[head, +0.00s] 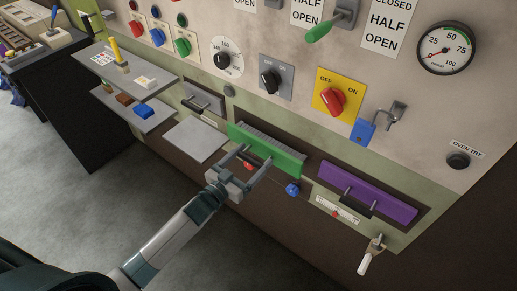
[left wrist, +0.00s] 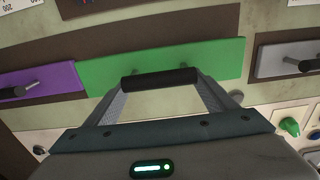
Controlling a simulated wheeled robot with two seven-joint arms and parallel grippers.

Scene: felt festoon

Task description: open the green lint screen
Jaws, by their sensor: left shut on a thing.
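The green lint screen (head: 285,160) is a long green front low on the machine's wall. A grey ribbed strip shows behind its top edge, so the front stands out a little from the wall. My left gripper (head: 257,155) reaches up to it from below, its fingers at the handle. In the left wrist view the green front (left wrist: 108,72) spans the middle. The dark handle bar (left wrist: 160,78) lies between my left fingertips, and the gripper is shut on it. My right gripper is not in view.
A purple front (head: 390,202) with a handle is right of the green one, and a grey front (head: 204,98) is left. A blue knob (head: 292,189) and a white-handled lever (head: 365,262) are lower right. A pale flat plate (head: 195,139) sits left of my gripper.

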